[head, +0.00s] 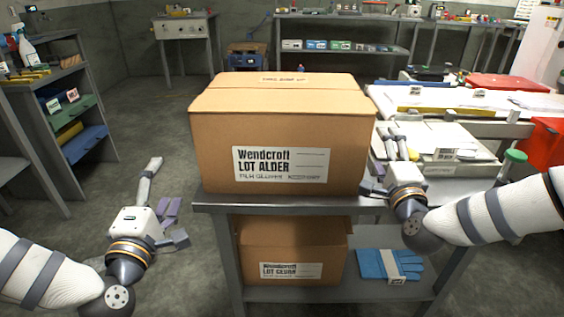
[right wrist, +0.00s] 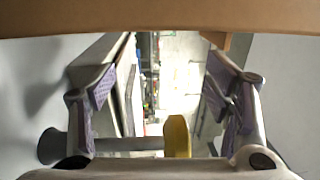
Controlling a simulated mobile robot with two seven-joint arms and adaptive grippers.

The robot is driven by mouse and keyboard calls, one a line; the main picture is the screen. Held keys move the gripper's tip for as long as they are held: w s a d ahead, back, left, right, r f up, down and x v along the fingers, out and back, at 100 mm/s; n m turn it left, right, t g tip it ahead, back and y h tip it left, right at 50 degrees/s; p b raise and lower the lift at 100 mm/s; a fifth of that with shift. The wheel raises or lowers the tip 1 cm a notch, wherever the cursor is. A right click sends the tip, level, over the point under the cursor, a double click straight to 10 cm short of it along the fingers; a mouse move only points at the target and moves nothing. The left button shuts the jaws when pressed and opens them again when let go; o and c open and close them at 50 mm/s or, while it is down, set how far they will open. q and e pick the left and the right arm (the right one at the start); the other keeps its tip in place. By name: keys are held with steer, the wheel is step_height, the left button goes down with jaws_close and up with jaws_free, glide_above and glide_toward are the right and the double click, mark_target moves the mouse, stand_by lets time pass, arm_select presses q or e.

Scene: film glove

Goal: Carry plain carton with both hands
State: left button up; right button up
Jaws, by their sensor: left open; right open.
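A large closed brown carton (head: 282,125) with a white "Wendcroft LOT ALDER" label stands on a grey metal table (head: 300,203) in the head view. A second brown carton (head: 285,243), with a similar label, sits on the shelf below. My left gripper (head: 172,222) is open and empty, left of the table and apart from the upper carton. My right gripper (head: 374,185) is open beside the upper carton's lower right corner; I cannot tell if it touches. In the right wrist view, its purple-padded fingers (right wrist: 165,100) are spread below a brown carton surface (right wrist: 150,15).
Blue gloves (head: 390,265) lie on the lower shelf, right of the second carton. A cluttered bench (head: 480,128) with trays and papers stands close behind my right gripper. A shelf unit (head: 95,130) is at left. The floor (head: 165,110) between shelf and carton is clear.

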steer(key=shift+s, duration=0.15)
arm_select(q)
steer(key=shift+s, duration=0.3)
arm_select(e)
steer(key=s, duration=1.1)
steer(key=shift+s+f, duration=0.35)
steer(key=shift+f, duration=0.1)
